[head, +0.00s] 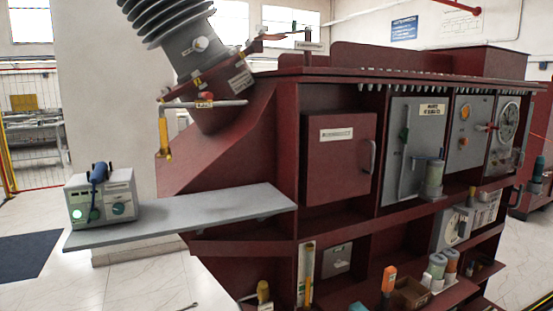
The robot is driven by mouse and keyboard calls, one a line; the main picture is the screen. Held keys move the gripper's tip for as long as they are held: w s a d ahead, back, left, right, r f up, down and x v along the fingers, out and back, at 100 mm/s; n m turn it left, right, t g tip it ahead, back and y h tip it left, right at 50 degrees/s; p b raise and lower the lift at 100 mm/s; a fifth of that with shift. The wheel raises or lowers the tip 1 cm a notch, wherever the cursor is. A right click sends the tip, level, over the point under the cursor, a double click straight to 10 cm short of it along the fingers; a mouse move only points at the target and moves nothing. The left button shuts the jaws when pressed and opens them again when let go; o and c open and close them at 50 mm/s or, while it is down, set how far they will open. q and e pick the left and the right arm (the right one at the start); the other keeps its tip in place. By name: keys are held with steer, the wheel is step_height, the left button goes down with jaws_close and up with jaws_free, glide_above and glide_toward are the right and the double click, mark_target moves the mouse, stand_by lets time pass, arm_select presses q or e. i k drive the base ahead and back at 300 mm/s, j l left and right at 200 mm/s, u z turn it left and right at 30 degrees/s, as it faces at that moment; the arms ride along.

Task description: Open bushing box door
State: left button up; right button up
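The bushing box door is most likely the dark red square door (339,158) near the middle of the red transformer cabinet in the head view. It has a white label too small to read and a vertical grey handle (372,157) on its right side. The door looks closed, flush with its frame. Neither of my grippers can be made out in this view, so nothing of mine is seen touching the door or its handle.
A grey shelf (190,215) juts left below the door, with a grey instrument box (102,199) on its end. Right of the door, a grey panel (402,150) has a canister (433,180) before it. Bottles (388,283) stand below. A grey ribbed bushing (170,20) rises at upper left.

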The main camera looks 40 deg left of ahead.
mark_target(341, 147)
steer(key=u, duration=1)
